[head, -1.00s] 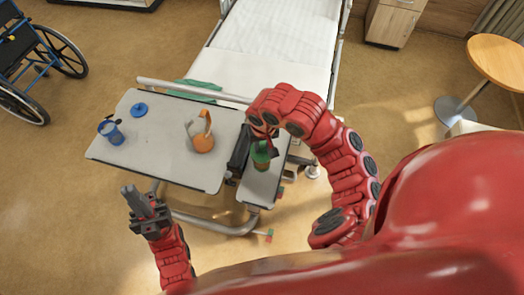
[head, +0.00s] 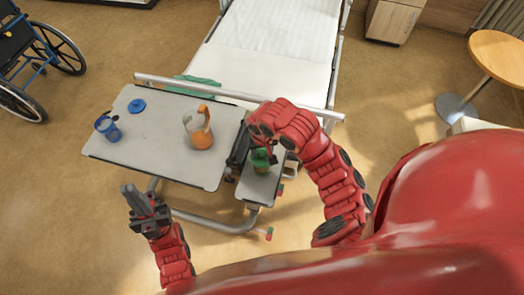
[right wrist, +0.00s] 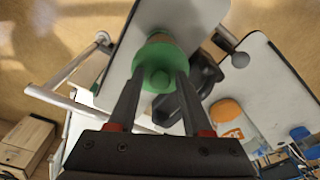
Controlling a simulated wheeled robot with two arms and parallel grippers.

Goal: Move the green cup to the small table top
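The green cup (head: 260,160) is over the small table top (head: 258,188), the narrow section to the right of the larger table top. Whether its base touches the surface is hidden. My right gripper (head: 263,149) is at the cup from above. In the right wrist view its two fingers (right wrist: 161,85) lie on either side of the green cup (right wrist: 160,52), overlapping its edges. I cannot tell whether they are closed on it. My left gripper (head: 134,194) is in front of the larger table top, away from the cup, holding nothing visible; its finger gap is unclear.
The larger table top (head: 160,160) holds a blue cup (head: 108,128), a blue disc (head: 136,105) and a clear-and-orange vessel (head: 199,130). A dark block (head: 238,147) stands close left of the green cup. A bed (head: 275,50) and its rail lie behind.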

